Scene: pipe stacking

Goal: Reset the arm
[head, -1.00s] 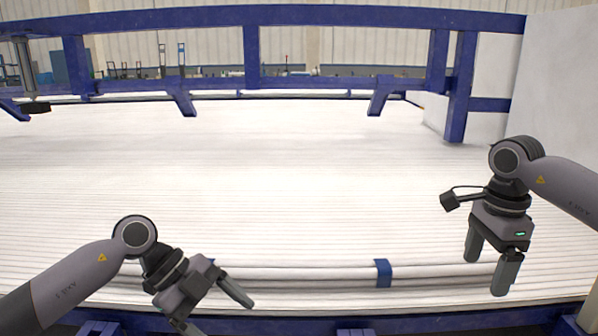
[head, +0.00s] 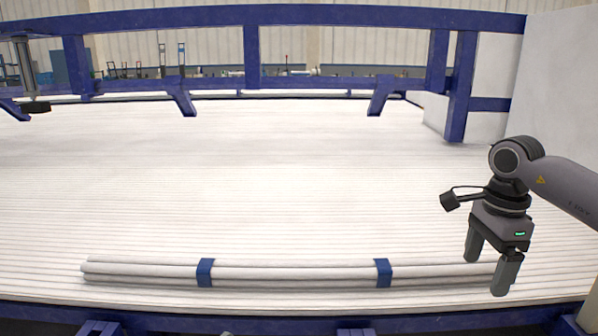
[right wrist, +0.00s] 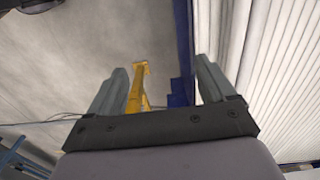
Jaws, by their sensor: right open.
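My right gripper (head: 490,270) is in the head view at the right, above the right end of a strapped bundle of white pipes. Its two fingers point down, and it is open and empty. In the right wrist view, its fingers (right wrist: 160,92) stand wide apart with nothing between them. My left gripper is not recognisable in the head view now. The white pipe bundle (head: 295,272) lies at the near edge of the pipe layer, held by two blue straps (head: 205,272). Whether the right fingers touch the bundle cannot be told.
White pipes (head: 270,170) cover the wide flat bed. A blue frame (head: 250,50) runs across the back, and a white wall (head: 560,90) stands at the right. A yellow object (right wrist: 138,90) shows beyond the fingers in the right wrist view.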

